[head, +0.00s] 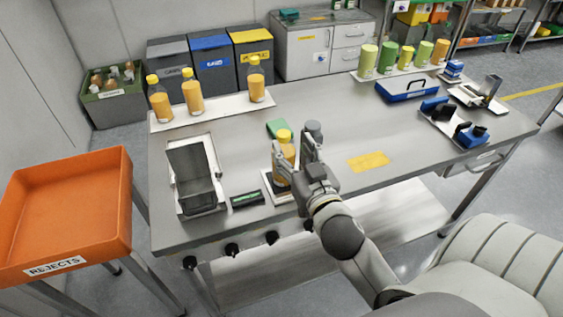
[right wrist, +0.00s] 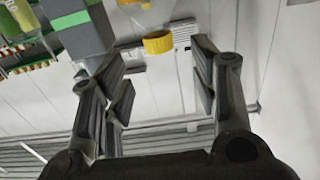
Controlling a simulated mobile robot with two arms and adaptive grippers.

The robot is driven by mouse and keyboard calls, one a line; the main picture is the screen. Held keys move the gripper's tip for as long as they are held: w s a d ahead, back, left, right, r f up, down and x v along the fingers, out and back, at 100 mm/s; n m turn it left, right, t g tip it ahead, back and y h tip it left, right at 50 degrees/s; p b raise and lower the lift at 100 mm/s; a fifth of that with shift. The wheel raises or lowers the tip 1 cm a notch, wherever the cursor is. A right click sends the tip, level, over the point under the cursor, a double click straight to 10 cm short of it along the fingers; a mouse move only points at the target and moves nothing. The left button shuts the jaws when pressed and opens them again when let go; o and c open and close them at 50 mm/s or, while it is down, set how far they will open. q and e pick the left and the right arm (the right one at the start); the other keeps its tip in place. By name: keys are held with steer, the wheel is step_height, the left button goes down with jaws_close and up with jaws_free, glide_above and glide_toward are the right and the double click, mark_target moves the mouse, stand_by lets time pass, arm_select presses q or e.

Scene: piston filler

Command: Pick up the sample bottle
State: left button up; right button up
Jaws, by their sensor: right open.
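The sample bottle (head: 287,150), with orange content and a yellow cap, stands upright on a small pale plate (head: 268,186) near the table's front edge. My right gripper (head: 293,143) is open in front of it in the head view. My left gripper is not in view.
More orange bottles (head: 192,95) stand at the back left.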

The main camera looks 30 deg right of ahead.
mark_target(286, 140)
steer(key=shift+x, duration=0.8)
steer(key=x, duration=0.1)
steer(key=p+x, duration=0.1)
steer(key=x, duration=0.2)
steer(key=shift+w+d+f+p, duration=0.1)
steer(key=shift+w+f+p, duration=0.15)
steer(key=shift+f+p, duration=0.1)
steer(key=shift+w+d, duration=0.1)
steer(key=shift+w, duration=0.3)
steer(key=shift+s, duration=0.1)
steer(key=shift+c, duration=1)
steer(key=shift+f, duration=0.1)
jaws_close()
